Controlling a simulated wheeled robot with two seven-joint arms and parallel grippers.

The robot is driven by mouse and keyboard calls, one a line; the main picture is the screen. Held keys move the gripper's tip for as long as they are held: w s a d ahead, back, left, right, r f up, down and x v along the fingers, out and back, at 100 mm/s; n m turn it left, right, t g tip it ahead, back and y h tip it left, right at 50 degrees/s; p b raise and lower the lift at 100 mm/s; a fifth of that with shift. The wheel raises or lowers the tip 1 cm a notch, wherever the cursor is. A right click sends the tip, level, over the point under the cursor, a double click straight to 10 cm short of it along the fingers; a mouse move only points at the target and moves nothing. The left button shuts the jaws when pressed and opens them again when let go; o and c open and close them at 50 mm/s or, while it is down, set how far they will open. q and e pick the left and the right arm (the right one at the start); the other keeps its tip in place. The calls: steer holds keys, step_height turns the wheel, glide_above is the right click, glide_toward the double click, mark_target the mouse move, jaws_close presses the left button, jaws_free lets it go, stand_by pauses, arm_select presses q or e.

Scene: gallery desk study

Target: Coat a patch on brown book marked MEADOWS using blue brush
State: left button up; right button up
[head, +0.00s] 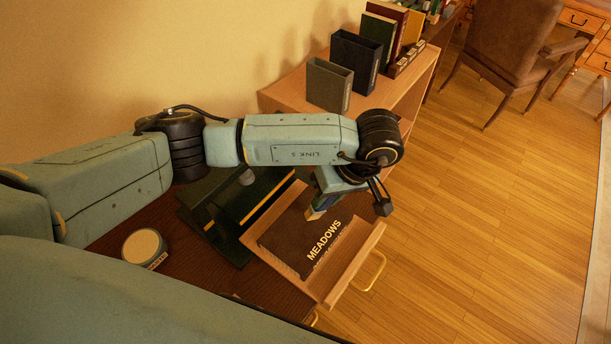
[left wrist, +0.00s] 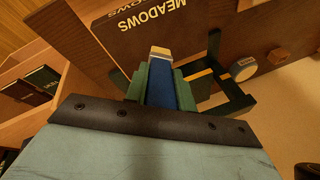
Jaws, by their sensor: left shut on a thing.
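The brown book marked MEADOWS (head: 285,243) lies flat on a light wooden tray (head: 345,279); it also shows at the top of the left wrist view (left wrist: 190,22). My left gripper (head: 325,197) is over the book's far edge in the head view. It is shut on the blue brush (left wrist: 184,97), whose pale bristle tip (left wrist: 160,52) points out toward the book. I cannot tell whether the bristles touch the cover. The forearm and wrist hide part of the gripper in the head view. My right gripper is not in view.
A round pot with a pale top (head: 143,246) stands on the dark desk at left. A dark green stand (head: 224,236) is close beside the tray. A wooden shelf (head: 290,93) with several upright books is behind. A brown chair (head: 510,45) stands on open floor at right.

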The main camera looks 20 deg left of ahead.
arm_select(q)
steer(key=shift+r+p, duration=1.2)
steer(key=shift+r, duration=1.2)
